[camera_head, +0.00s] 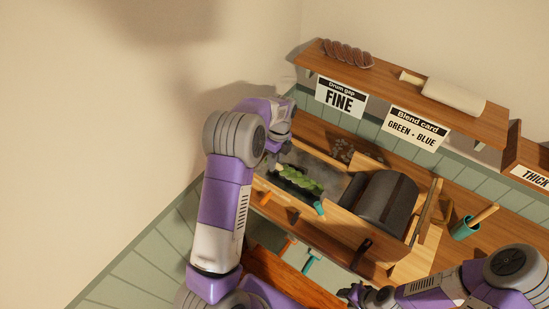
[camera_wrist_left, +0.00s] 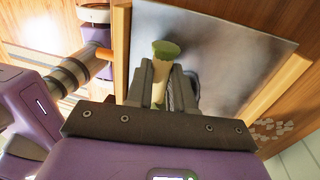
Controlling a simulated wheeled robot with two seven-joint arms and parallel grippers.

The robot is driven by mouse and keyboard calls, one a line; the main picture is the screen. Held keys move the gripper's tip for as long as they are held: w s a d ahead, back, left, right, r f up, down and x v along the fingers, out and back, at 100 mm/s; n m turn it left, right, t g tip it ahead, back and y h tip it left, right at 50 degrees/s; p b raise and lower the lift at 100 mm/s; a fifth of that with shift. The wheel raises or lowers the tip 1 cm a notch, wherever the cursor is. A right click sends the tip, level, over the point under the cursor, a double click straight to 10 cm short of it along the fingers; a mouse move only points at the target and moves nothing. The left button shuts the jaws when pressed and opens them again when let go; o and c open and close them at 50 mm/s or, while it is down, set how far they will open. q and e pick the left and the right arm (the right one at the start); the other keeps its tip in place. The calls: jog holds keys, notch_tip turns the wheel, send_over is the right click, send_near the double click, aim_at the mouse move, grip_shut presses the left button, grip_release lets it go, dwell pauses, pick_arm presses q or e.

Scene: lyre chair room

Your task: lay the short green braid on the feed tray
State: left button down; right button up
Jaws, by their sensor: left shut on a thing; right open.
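The short green braid (camera_head: 300,179) is over the grey feed tray (camera_head: 325,170), with a dark patch along its lower side. I cannot tell whether it touches the tray. My left gripper (camera_head: 270,162) is at the braid's left end, partly hidden by its own wrist. In the left wrist view its fingers (camera_wrist_left: 162,85) are shut on a pale piece with a green end (camera_wrist_left: 165,48), above the grey sheet of the tray (camera_wrist_left: 225,50). My right gripper (camera_head: 354,292) is open and empty at the bottom of the head view.
A dark drum (camera_head: 385,203) stands right of the tray, with a wooden frame. A teal cup (camera_head: 465,229) holds a wooden stick farther right. The shelf (camera_head: 400,95) above holds a brown braid (camera_head: 347,54) and a pale roller (camera_head: 453,96).

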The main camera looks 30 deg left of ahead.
pick_arm(q)
jog(key=shift+f, duration=0.5)
jog(key=c, duration=0.9)
grip_release()
notch_tip(320, 180, up, 8)
jog(key=w+p, duration=0.1)
jog(key=shift+w+f, duration=0.2)
jog(key=shift+f, duration=0.05)
